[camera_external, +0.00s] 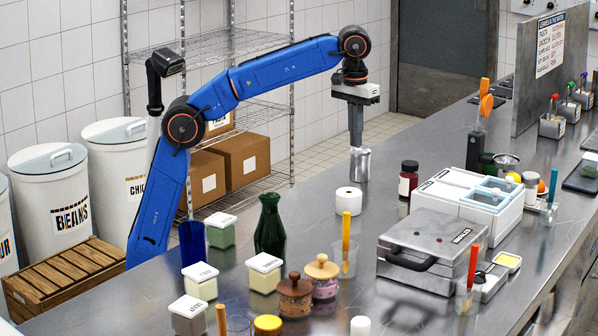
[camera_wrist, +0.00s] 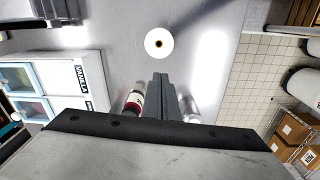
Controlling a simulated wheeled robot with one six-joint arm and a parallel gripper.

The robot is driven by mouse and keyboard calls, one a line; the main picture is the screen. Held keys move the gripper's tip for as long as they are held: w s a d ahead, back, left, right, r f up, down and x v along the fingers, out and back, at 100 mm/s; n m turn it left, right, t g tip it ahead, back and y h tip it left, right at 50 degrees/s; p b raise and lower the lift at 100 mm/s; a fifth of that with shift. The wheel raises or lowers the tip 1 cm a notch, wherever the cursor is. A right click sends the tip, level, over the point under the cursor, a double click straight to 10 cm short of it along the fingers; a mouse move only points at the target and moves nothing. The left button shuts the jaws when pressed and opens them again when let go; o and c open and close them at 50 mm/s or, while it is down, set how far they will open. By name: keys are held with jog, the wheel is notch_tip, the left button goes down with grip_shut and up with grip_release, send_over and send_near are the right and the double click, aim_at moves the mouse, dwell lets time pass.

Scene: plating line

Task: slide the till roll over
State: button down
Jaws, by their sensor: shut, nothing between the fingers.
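The till roll (camera_external: 348,201) is a white paper roll standing on end on the steel counter (camera_external: 310,225). From above, in the wrist view, the till roll (camera_wrist: 159,43) shows its dark core hole. My gripper (camera_external: 356,145) is shut and empty, pointing down, beyond the roll in the external view and apart from it. In the wrist view my gripper (camera_wrist: 161,82) shows its closed fingers below the roll. A shiny metal cylinder (camera_external: 360,164) stands at the fingertips; I cannot tell if they touch it.
A dark red jar (camera_external: 408,178) stands right of the metal cylinder. A green bottle (camera_external: 269,224) is left of the roll, and a tumbler with an orange-handled tool (camera_external: 346,240) is in front. A grey press (camera_external: 434,250) stands front right. Bare counter surrounds the roll closely.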

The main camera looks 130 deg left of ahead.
aim_at(313, 232)
jog(key=a+f+n, duration=0.2)
jog(key=a, duration=0.3)
notch_tip(313, 232, down, 15)
jog(key=shift+w+a+f, duration=0.1)
jog(key=shift+w, duration=0.05)
jog(key=d, duration=0.2)
jog(key=shift+d+r, duration=0.2)
jog(key=shift+d, duration=0.75)
jog(key=d, duration=2)
jog(key=shift+d, duration=0.25)
